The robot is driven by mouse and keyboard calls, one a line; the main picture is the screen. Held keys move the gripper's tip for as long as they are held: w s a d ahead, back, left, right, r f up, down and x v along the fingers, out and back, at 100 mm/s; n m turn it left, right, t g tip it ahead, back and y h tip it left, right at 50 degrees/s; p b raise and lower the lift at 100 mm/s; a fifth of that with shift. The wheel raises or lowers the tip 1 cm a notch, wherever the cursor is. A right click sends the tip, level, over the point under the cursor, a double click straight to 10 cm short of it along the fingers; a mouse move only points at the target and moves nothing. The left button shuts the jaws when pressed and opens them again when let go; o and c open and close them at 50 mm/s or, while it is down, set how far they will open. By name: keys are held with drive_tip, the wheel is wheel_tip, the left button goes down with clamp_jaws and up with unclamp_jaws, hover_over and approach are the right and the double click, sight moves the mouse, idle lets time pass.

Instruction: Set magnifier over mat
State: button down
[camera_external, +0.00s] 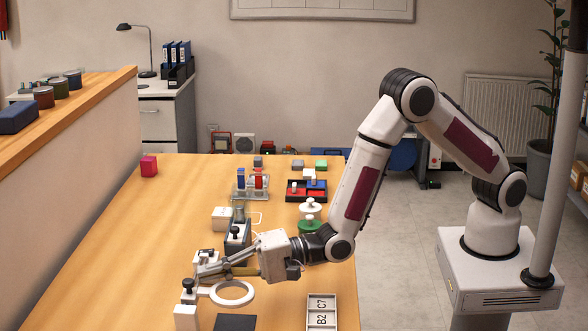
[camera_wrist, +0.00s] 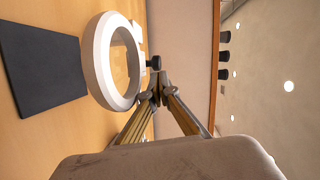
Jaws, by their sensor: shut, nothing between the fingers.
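The magnifier (camera_external: 232,304) is a white ring on an arm from a white block-like stand with a black knob, at the near end of the table. In the wrist view its ring (camera_wrist: 97,65) is large and its black knob lies close to my fingertips. The dark mat (camera_external: 235,323) is flat on the table, partly cut off by the picture's lower edge; it also shows in the wrist view (camera_wrist: 40,65). The ring appears beside the mat there. My gripper (camera_external: 198,273) is shut and empty near the knob; its fingertips (camera_wrist: 157,88) meet. I cannot tell whether they touch the knob.
A grey device (camera_external: 237,232) stands just behind my gripper. A white label tray (camera_external: 321,313) lies right of the mat. Green and white round pieces (camera_external: 310,226) and a red-and-blue tray (camera_external: 306,197) are further back.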

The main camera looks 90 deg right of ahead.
drive_tip(key=d+v, duration=0.1)
drive_tip(key=v, duration=1.1)
drive_tip(key=shift+w+d+r, duration=0.2)
drive_tip(key=shift+w+d, duration=0.1)
drive_tip(key=shift+d, duration=0.1)
drive_tip(key=shift+r, duration=0.1)
